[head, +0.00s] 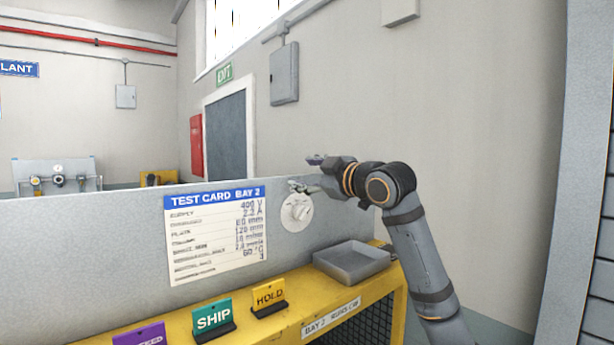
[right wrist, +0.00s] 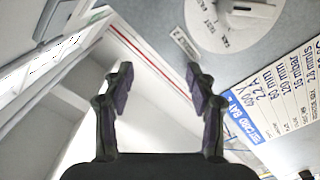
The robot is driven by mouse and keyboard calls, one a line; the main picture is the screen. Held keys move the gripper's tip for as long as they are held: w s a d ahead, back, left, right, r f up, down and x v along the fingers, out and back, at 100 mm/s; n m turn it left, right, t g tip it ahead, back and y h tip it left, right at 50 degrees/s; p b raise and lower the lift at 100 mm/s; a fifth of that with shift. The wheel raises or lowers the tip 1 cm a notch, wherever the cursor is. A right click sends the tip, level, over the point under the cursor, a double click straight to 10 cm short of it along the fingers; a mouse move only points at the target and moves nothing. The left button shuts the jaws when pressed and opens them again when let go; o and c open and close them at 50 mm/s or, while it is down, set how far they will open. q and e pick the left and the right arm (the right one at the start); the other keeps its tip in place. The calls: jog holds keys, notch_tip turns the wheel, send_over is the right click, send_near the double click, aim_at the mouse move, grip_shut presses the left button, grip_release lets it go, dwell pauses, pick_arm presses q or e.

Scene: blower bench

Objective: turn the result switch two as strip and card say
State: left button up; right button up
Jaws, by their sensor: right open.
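The result switch (head: 297,212) is a round white dial plate with a knob, on the grey upright panel. In the right wrist view the dial (right wrist: 222,38) shows at the top, with lettering too small to read surely. The test card (head: 216,240), headed TEST CARD BAY 2, is left of the dial; the right wrist view also shows the card (right wrist: 278,100). My right gripper (head: 303,174) is open and empty, above the dial at the panel's top edge and apart from the knob. A small white label (right wrist: 185,46) sits beside the dial. My left gripper is not in view.
A grey tray (head: 352,277) stands on the yellow bench below the dial. A green SHIP sign (head: 212,320), a yellow HOLD sign (head: 268,298) and a purple sign (head: 146,335) stand along the bench. A label (head: 331,317) is on the bench front.

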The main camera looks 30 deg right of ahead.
aim_at(306, 214)
jog(key=s+f+m+b, duration=0.9)
jog(key=s+f+b, duration=0.15)
jog(key=b, duration=0.35)
jog(key=w+p, duration=0.3)
jog(key=w+r+p, duration=0.1)
jog(key=w+p, duration=0.2)
jog(key=p, duration=0.1)
jog(key=w+p, duration=0.3)
jog(key=w, duration=0.1)
jog(key=shift+r, duration=0.25)
jog(key=shift+w+f+p, duration=0.2)
jog(key=shift+w+p, duration=0.05)
jog(key=shift+p, duration=0.2)
jog(key=shift+c, duration=0.2)
jog(key=c, duration=1.1)
